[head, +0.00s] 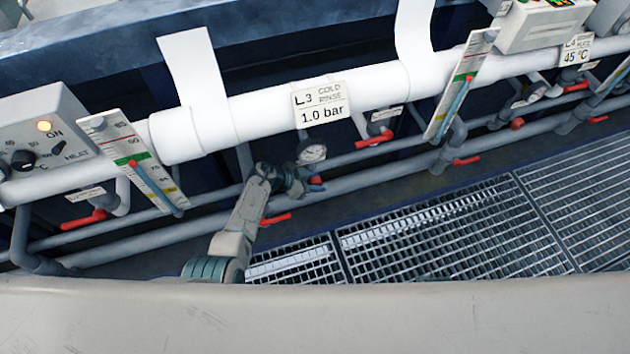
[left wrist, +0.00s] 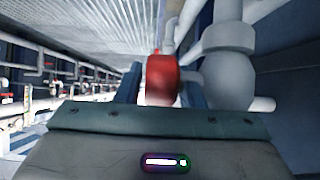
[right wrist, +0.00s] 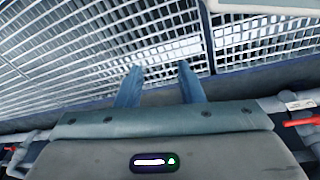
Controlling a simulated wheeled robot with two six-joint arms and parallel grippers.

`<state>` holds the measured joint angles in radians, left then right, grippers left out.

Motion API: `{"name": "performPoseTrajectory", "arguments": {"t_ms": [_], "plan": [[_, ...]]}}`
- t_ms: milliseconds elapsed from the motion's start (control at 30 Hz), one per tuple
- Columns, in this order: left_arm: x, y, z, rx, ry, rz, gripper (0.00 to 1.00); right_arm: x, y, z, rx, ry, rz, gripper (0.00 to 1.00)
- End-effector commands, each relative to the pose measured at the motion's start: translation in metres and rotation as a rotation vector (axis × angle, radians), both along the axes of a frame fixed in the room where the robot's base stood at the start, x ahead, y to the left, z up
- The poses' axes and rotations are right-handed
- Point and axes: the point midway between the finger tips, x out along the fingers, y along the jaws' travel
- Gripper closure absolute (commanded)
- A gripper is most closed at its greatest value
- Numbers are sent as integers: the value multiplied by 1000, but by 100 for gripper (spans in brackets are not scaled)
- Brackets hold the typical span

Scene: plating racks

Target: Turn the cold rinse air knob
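The sign (head: 321,102) reads "L3 COLD RINSE 1.0 bar" on the white pipe in the head view. Below it is a small round gauge (head: 313,153), too small to read. Under the gauge is a red knob (head: 316,180), partly hidden by my left gripper (head: 303,184). In the left wrist view, the red knob (left wrist: 162,78) stands between my left fingers, which are apart at either side; contact is unclear. Their gap looks about as wide as that of my right gripper (right wrist: 160,72), which is open and empty over the floor grating in the right wrist view.
Red-handled valves (head: 374,139) sit along the grey pipes on both sides. A red lever (head: 275,220) lies close below my left wrist. Slanted level gauges (head: 460,86) and a heater box (head: 38,143) flank the area. The floor grating (head: 450,240) is clear.

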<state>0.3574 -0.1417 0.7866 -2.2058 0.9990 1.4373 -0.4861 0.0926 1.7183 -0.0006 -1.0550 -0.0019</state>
Motion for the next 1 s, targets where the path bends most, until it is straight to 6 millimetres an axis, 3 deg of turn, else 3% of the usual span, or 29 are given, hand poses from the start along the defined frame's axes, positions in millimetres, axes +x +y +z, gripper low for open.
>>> {"name": "performPoseTrajectory", "arguments": {"t_ms": [333, 700, 1000], "plan": [[-1, 6, 5, 1, -2, 1, 65, -1, 0, 0, 0, -1, 0, 65], [-16, 52, 40, 3, -3, 1, 65, -31, -6, -57, 3, 34, -9, 65], [-26, 82, 61, 1, -1, 0, 65, -44, -9, -79, 3, 35, -11, 65]]}}
